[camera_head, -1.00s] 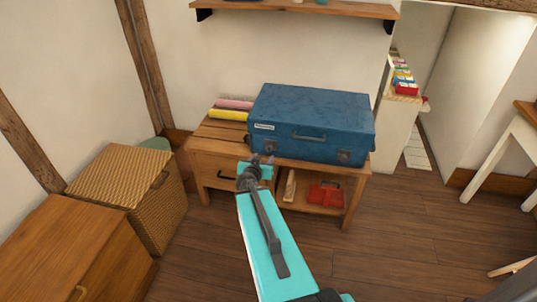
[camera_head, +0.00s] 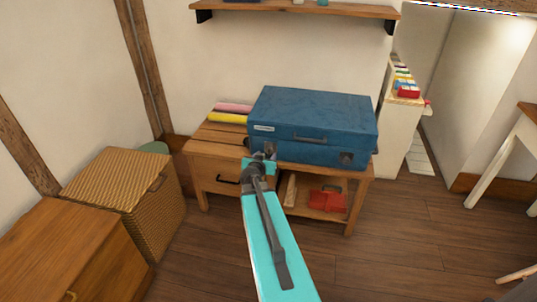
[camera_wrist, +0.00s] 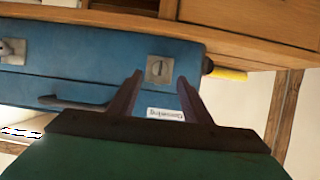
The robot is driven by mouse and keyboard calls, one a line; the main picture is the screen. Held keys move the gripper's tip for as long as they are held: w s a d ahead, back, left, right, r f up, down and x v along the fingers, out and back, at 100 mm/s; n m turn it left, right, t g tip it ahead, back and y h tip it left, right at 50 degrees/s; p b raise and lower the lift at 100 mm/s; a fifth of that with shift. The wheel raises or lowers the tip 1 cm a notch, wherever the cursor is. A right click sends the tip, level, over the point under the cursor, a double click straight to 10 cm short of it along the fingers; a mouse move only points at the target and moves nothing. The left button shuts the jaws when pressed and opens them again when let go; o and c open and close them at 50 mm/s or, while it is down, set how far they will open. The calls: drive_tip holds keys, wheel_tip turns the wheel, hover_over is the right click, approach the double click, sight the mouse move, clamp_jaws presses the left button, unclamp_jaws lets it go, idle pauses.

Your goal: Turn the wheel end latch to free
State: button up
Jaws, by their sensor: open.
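A blue suitcase (camera_head: 318,112) lies on a wooden bench, its front with handle (camera_head: 310,139) and latches facing me. A square metal latch (camera_wrist: 159,70) is near the labelled end. In the wrist view a small dark round part (camera_wrist: 207,65), perhaps a wheel, sticks out at that end. The other latch (camera_head: 346,158) is near the right end and also shows in the wrist view (camera_wrist: 12,51). My gripper (camera_head: 263,156) is open and empty in front of the labelled-end latch, hiding it in the head view. In the wrist view the latch appears between the fingertips; contact is unclear.
The wooden bench (camera_head: 213,150) holds pink and yellow rolls (camera_head: 227,118) left of the suitcase and a red box (camera_head: 327,199) on its lower shelf. A wicker hamper (camera_head: 122,195) and a wooden cabinet (camera_head: 70,245) stand at left. A shelf (camera_head: 300,9) hangs above.

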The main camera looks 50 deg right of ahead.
sight(269, 152)
drive_tip(key=shift+p+x, duration=0.35)
drive_tip(key=shift+x, duration=2.8)
drive_tip(key=c, duration=1)
